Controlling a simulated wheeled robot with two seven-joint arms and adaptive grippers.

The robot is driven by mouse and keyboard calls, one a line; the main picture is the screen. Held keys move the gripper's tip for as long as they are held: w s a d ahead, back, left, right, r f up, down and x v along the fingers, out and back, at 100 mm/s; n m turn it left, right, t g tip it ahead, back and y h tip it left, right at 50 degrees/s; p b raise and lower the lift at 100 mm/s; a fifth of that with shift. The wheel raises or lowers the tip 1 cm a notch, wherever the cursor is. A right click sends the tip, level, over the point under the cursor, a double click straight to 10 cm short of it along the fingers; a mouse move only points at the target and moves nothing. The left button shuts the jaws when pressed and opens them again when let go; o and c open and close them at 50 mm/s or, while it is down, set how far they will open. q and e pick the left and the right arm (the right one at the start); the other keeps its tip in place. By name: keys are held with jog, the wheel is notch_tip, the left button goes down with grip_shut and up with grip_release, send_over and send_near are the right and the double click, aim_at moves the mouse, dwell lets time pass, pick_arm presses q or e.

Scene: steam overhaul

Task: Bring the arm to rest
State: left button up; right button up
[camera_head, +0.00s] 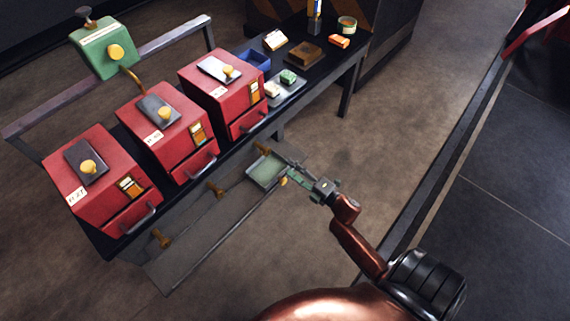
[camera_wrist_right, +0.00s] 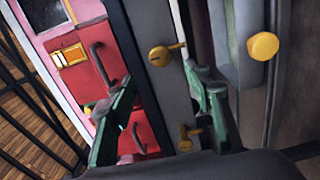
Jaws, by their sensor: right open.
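My right arm reaches in from the lower right in the head view, copper-coloured. My left gripper is not in view.
Red boxes (camera_head: 163,134) with drawers and handles line the dark bench. A green box (camera_head: 103,47) with a yellow knob sits on a rail behind. Small items and a blue bin (camera_head: 254,61) fill the bench's far end. Floor (camera_head: 400,120) right of the bench is clear.

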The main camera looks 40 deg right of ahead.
jog(key=shift+s, duration=0.2)
dwell(0.5)
